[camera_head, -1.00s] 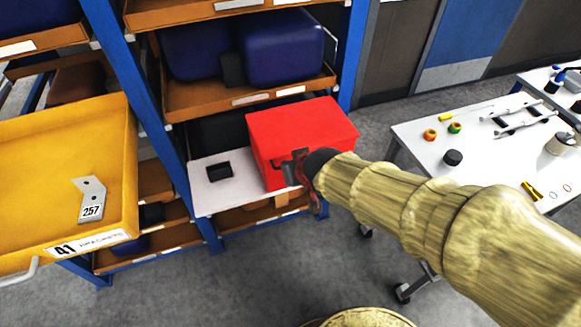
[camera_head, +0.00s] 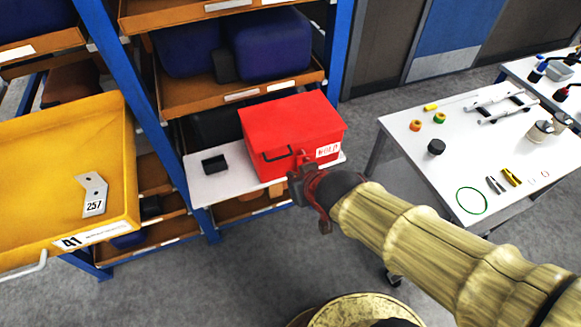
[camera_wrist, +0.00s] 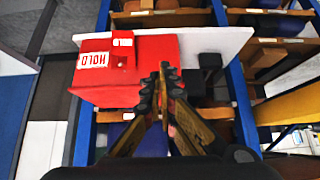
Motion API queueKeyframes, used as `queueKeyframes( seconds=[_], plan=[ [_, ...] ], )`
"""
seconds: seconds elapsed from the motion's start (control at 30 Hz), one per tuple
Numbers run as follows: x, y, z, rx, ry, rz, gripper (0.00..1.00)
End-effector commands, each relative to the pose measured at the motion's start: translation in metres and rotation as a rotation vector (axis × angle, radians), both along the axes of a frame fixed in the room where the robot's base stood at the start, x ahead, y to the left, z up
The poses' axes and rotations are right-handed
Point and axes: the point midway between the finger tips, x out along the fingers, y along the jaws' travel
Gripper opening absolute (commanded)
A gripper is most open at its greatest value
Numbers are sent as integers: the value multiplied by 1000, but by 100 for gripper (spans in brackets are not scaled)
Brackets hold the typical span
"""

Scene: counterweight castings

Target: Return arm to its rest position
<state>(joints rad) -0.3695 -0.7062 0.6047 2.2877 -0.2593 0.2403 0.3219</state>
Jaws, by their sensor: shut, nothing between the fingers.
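My gripper (camera_head: 303,184) is in front of the red box in the head view, at the end of my sleeved arm. In the wrist view my gripper (camera_wrist: 163,97) shows its fingers closed together with nothing between them. The red box (camera_head: 296,127) has a closed lid, a dark handle and a white HOLD label, and stands on a white shelf board (camera_head: 222,186). It also shows in the wrist view (camera_wrist: 155,58). The fingertips overlap the box's lower front edge in the head view; I cannot tell the exact gap.
A small black block (camera_head: 214,164) lies on the board left of the box. A yellow drawer (camera_head: 50,180) with a bracket (camera_head: 94,193) tagged 257 juts out at left. A white table (camera_head: 420,165) with tools stands at right. A blue rack post (camera_head: 335,50) rises behind.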

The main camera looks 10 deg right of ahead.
Motion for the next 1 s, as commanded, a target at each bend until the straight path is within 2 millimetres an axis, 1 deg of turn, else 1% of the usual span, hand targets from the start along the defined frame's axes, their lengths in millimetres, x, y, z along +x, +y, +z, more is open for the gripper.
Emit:
queueKeyframes(
  seconds=[0.1,0.4,0.47,0.53,0.6,0.67,0.77,0.87,0.97,1.0],
  plan=[
    [-4,-1,1,0,-1,0,0],
    [-7,-3,-2,-19,7,12,0],
    [-13,-7,-8,-42,32,20,0],
    [-25,-14,-18,-78,82,26,0],
    [-39,-22,-22,-109,132,31,0],
    [-52,-29,-18,-129,171,32,0],
    [-75,-48,-5,-149,236,12,0],
    [-96,-68,14,-143,285,-26,0],
    [-115,-86,38,-118,313,-77,0],
    [-121,-94,49,-102,314,-104,0]
  ],
)
